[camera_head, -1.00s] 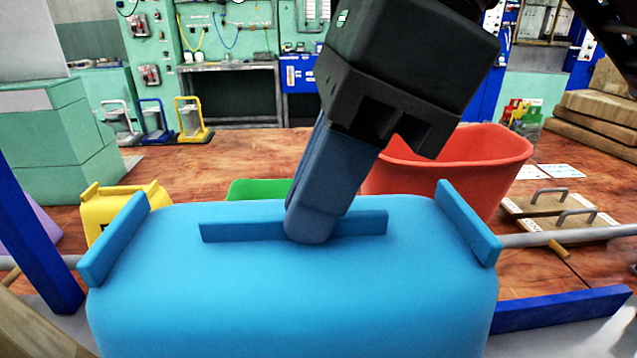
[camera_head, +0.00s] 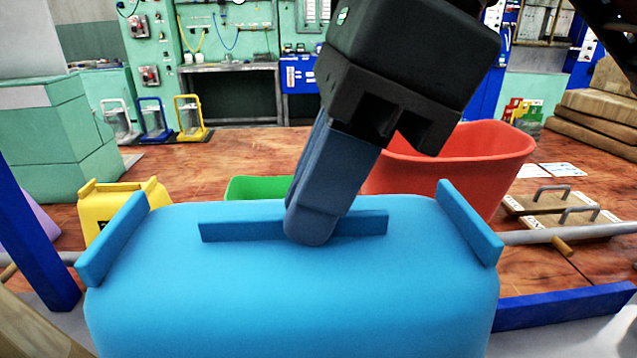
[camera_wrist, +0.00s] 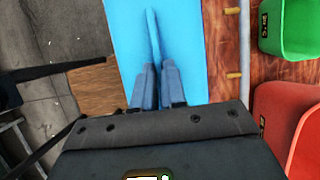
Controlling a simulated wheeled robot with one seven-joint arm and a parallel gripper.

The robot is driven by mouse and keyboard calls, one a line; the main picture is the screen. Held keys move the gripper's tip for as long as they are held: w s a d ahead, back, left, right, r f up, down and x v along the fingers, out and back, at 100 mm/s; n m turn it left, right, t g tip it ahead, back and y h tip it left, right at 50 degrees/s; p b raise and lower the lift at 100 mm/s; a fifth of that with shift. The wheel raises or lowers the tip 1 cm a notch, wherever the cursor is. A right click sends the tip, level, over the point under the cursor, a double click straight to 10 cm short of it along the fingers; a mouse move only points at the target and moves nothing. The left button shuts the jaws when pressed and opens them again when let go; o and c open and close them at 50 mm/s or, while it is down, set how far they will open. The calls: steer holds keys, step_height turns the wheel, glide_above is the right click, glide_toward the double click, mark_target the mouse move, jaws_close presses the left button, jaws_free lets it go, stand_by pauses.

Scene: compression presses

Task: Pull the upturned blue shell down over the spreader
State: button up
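The upturned blue shell (camera_head: 290,290) fills the lower middle of the head view, with a raised rib along its top and an upright tab at each end. It also shows in the wrist view (camera_wrist: 187,40). My gripper (camera_head: 310,235) points down at the middle of the rib. In the wrist view its two fingers (camera_wrist: 155,75) stand close on either side of the thin rib (camera_wrist: 153,35), shut on it. The spreader cannot be made out; a grey bar (camera_head: 565,234) sticks out from behind the shell at the right.
A red bin (camera_head: 460,165), a green bin (camera_head: 255,188) and a yellow container (camera_head: 125,205) stand behind the shell. Blue bars flank it at left (camera_head: 35,235) and right (camera_head: 565,306). Wooden boards with handles (camera_head: 560,213) lie at the right.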

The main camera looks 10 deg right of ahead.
steer(key=o, duration=0.5)
steer(key=shift+c, duration=0.2)
steer(key=v, duration=0.8)
steer(key=shift+s+f, duration=0.1)
